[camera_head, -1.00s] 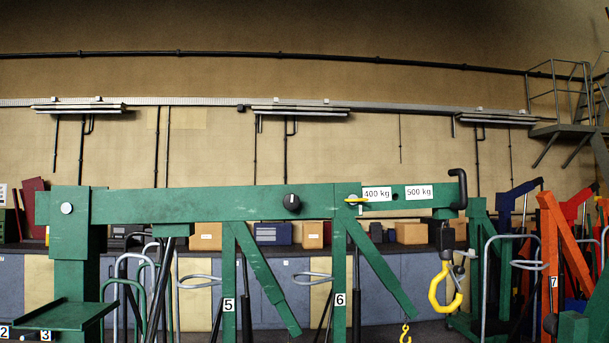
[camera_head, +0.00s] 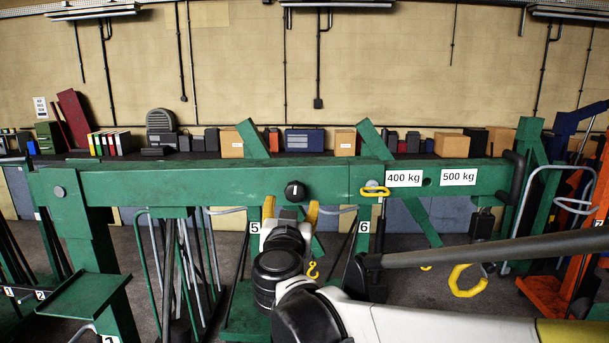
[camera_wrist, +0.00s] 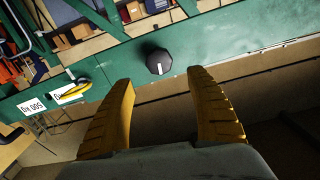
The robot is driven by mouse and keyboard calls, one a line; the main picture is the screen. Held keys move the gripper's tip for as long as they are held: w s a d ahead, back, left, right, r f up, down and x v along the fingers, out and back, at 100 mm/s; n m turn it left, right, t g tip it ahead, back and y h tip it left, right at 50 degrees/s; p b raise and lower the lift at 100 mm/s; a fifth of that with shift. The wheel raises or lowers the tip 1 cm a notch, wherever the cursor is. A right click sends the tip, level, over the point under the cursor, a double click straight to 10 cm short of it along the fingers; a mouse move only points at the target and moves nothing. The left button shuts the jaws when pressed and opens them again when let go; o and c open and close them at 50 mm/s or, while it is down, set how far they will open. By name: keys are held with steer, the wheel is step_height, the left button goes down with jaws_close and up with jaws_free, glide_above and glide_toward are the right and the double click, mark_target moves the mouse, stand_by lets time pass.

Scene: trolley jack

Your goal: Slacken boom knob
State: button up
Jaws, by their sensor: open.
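The boom knob (camera_head: 296,191) is a round black knob with a white mark, on the front face of the green boom (camera_head: 190,183). In the wrist view the knob (camera_wrist: 158,62) lies ahead of my gripper, between the lines of its two yellow fingers but beyond their tips. My gripper (camera_head: 290,212) is just below the knob in the head view, open and empty. In the wrist view my gripper (camera_wrist: 163,80) also shows wide apart fingers. No contact with the knob shows. My white arm covers part of the lower right.
A yellow-handled pin (camera_head: 375,191) sits in the boom beside the labels 400 kg (camera_head: 404,178) and 500 kg (camera_head: 458,176). A yellow hook (camera_head: 466,281) hangs at the right. Green posts and rails stand below and behind. A shelf with boxes runs along the wall.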

mark_target(295, 192)
steer(key=w+p, duration=0.1)
steer(key=w, duration=0.9)
steer(key=shift+d+f+p, duration=0.1)
steer(key=shift+d+p, duration=0.05)
steer(key=shift+p, duration=0.2)
steer(key=c, duration=1.2)
